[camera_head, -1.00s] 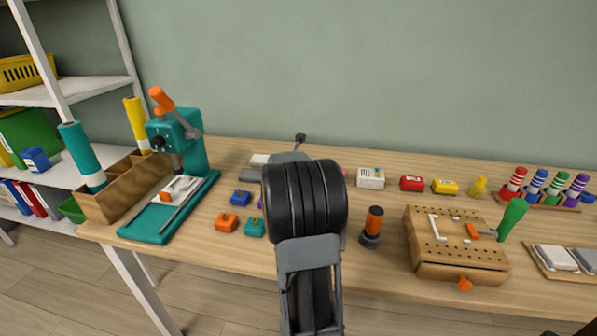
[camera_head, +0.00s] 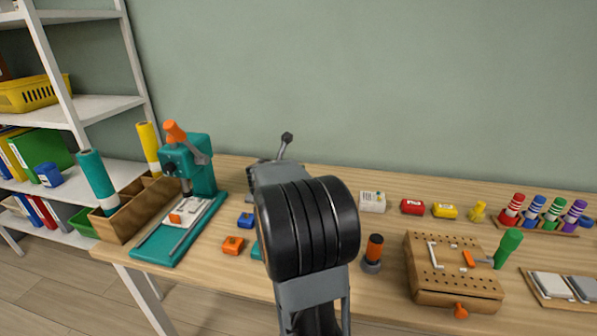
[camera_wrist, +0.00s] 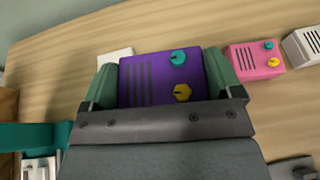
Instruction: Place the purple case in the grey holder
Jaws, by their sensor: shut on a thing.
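The purple case (camera_wrist: 150,78), with dark slots and a teal and a yellow knob, sits between the two green-grey fingers of my gripper (camera_wrist: 163,76) in the wrist view. My gripper is shut on it. In the head view my arm hides both the case and the fingertips. I cannot make out the grey holder for certain. A pale grey-white block (camera_wrist: 115,57) shows partly behind the case in the wrist view.
A pink case (camera_wrist: 255,60) lies right of my gripper. A teal press (camera_head: 190,190) stands left on the table. Orange (camera_head: 233,245) and blue (camera_head: 246,220) blocks lie near it.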

